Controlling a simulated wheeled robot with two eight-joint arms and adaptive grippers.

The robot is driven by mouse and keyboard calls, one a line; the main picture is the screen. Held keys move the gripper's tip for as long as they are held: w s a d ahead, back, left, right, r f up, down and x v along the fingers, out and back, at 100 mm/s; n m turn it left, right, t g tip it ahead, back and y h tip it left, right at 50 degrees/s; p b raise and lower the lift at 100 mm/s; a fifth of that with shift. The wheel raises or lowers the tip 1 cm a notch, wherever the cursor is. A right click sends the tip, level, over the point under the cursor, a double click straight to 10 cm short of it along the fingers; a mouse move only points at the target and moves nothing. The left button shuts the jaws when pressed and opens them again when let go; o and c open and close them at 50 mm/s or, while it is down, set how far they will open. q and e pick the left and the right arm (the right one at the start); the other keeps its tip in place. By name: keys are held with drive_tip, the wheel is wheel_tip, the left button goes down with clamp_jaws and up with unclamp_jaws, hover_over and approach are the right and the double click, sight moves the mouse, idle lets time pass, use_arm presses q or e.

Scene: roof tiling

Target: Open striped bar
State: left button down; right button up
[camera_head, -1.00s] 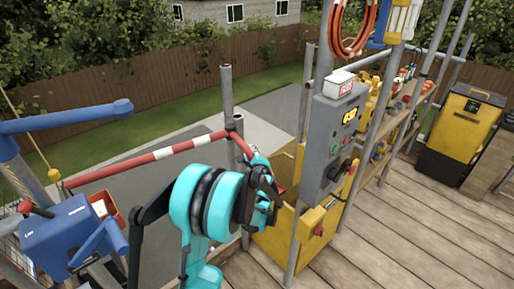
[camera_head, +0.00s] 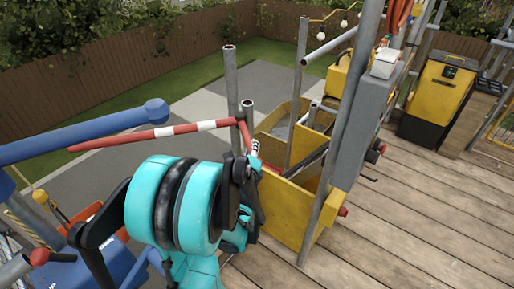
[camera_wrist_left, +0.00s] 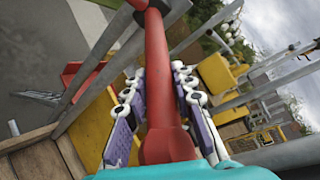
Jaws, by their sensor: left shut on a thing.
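The red-and-white striped bar (camera_head: 160,133) spans the opening between the blue rail on the left and two grey posts. Its left end stands free, apart from the yellow fitting (camera_head: 40,197). At the posts the bar bends down in a red handle section (camera_head: 245,135). My left gripper (camera_head: 254,162) is at this lower red section, beside the posts. In the left wrist view, the red section (camera_wrist_left: 158,85) runs between the purple-and-white finger pads of the gripper (camera_wrist_left: 158,95), which is shut on it. The exact contact is partly hidden. My right gripper is out of view.
Two grey posts (camera_head: 231,80) stand close behind the gripper. A yellow box (camera_head: 295,210) and a grey control cabinet (camera_head: 365,120) stand to its right. A blue rail (camera_head: 80,135) crosses at left. Wooden decking (camera_head: 420,220) is clear at right.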

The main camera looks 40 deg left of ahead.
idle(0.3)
use_arm(q)
drive_tip(key=c, duration=1.3)
unclamp_jaws()
drive_tip(key=shift+o, duration=0.2)
drive_tip(key=shift+s, duration=0.1)
drive_tip(key=v, duration=1.2)
